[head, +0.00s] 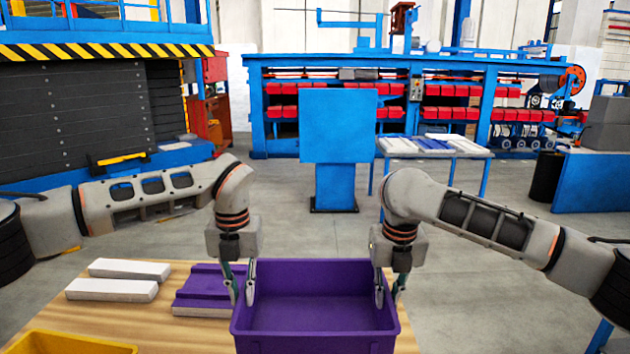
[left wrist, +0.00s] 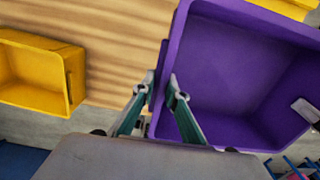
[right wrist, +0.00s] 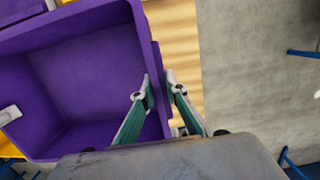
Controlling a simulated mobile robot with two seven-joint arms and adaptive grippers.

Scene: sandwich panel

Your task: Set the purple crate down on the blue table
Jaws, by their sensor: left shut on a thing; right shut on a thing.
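The purple crate (head: 318,335) is empty and upright, in front of me at the wooden table. My left gripper (head: 243,288) is shut on its left wall, one finger inside and one outside; the left wrist view shows this grip (left wrist: 165,88). My right gripper (head: 388,290) is shut on the right wall in the same way, also seen in the right wrist view (right wrist: 160,85). I cannot tell whether the crate's bottom touches the wood. Across the floor stands a blue-legged table (head: 372,176) with panels on top; a blue bench (head: 598,185) is at the far right.
On the wooden table (head: 165,325) lie white bars (head: 110,290), purple pieces (head: 210,285) and a yellow crate (head: 70,343). A blue pedestal (head: 337,125) stands straight ahead. A black bin (head: 546,177) stands right. Grey floor between is open.

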